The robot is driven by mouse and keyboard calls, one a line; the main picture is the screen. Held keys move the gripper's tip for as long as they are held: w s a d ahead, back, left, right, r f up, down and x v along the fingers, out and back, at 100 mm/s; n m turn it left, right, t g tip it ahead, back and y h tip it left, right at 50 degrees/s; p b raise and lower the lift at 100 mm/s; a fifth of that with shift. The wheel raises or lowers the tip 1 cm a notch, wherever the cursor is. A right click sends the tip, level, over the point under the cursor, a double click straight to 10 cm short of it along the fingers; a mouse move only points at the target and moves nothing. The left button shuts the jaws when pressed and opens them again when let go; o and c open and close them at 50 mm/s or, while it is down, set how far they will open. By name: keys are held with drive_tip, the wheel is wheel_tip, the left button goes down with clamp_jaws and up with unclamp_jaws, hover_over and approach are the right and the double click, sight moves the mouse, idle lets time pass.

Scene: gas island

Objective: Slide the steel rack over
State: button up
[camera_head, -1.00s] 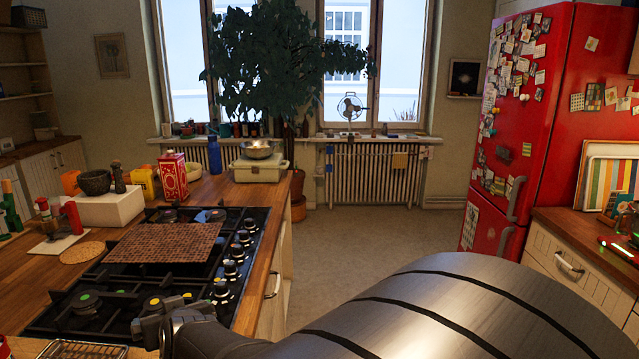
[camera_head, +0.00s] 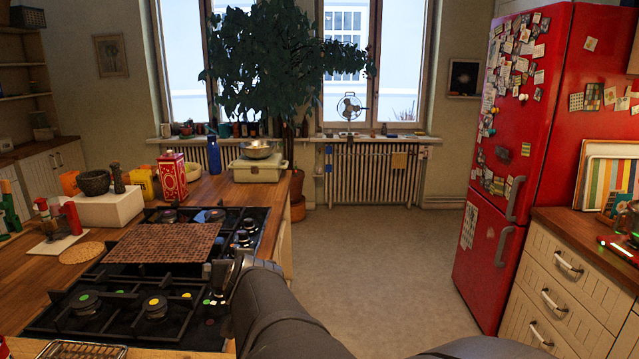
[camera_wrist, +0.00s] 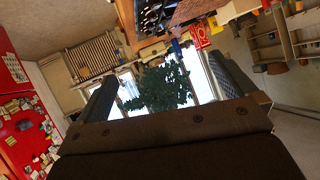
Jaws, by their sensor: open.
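The steel rack (camera_head: 84,349) is a wire grid at the bottom left of the head view, on the wood counter in front of the hob. The frame's lower edge cuts it off. My gripper (camera_head: 222,273) is over the right part of the black gas hob, to the right of the rack and farther back, apart from it. In the wrist view, the two dark fingers of my gripper (camera_wrist: 165,57) stand wide apart with nothing between them. The rack is not visible in the wrist view.
The gas hob (camera_head: 108,303) has raised grates, with a brown woven mat (camera_head: 163,243) on them and knobs along its right side. A red tin (camera_head: 172,176) and a white block (camera_head: 103,208) stand farther back. The floor to the right is clear up to the red fridge (camera_head: 520,150).

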drive_tip(key=shift+s+a+f, duration=0.3)
drive_tip(key=shift+s+a, duration=0.1)
drive_tip(key=shift+a, duration=0.35)
drive_tip(key=shift+c, duration=0.4)
